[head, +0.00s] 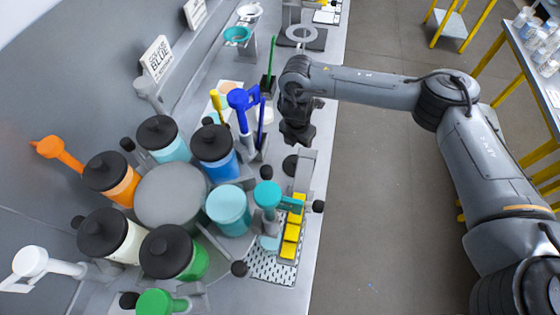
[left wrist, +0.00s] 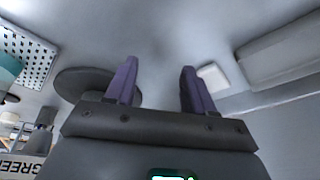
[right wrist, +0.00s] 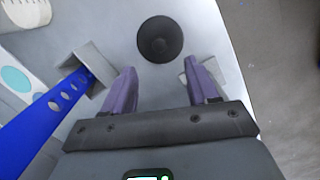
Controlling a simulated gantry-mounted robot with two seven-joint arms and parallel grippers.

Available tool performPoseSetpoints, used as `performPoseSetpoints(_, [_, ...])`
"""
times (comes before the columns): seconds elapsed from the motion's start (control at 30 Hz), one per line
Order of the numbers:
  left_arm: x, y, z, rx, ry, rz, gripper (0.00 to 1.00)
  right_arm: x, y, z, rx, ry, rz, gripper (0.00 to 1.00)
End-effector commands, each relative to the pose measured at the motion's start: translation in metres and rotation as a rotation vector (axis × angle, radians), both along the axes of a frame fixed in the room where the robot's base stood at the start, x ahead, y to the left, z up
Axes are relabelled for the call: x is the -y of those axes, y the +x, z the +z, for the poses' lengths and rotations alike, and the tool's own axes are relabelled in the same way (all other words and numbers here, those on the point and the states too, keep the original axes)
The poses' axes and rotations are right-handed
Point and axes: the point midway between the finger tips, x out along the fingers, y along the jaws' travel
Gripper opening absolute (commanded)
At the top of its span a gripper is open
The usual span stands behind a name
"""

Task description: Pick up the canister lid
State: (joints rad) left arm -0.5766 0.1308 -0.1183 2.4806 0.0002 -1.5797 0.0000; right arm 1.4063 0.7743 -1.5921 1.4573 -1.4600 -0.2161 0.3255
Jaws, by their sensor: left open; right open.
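The black round canister lid (head: 290,165) lies on the bench beside the teal canister (head: 228,208), whose top shows no black lid. My right gripper (head: 297,140) points down just beyond the lid in the head view. In the right wrist view, the lid (right wrist: 160,39) lies ahead of the open, empty fingers (right wrist: 162,68), roughly centred between them and apart from them. My left gripper (left wrist: 159,66) is open and empty in its wrist view, and is not visible in the head view. A dark disc (left wrist: 75,84) shows there left of its fingers; I cannot tell what it is.
Several black-lidded canisters ring a grey carousel (head: 170,195). A blue-handled tool (right wrist: 40,125) stands in a grey holder close to the left of my right gripper. A perforated tray with yellow blocks (head: 292,235) lies nearer. The bench edge is close on the right.

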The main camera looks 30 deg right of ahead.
Motion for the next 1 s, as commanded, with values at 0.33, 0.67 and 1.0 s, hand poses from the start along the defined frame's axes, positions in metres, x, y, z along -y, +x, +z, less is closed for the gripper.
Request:
performPoseSetpoints(0.33, [0.004,-0.002,-0.021,-0.006,-0.016,0.006,0.53,0.004,0.001,-0.044,-0.003,0.001,0.000,0.59])
performPoseSetpoints(0.67, [0.005,-0.002,-0.028,-0.007,-0.017,0.007,0.53,0.005,0.002,-0.064,-0.001,0.001,0.000,0.59])
performPoseSetpoints(1.0, [0.002,-0.002,-0.048,-0.006,-0.006,0.001,0.53,0.004,0.002,-0.105,-0.002,0.001,-0.001,0.59])
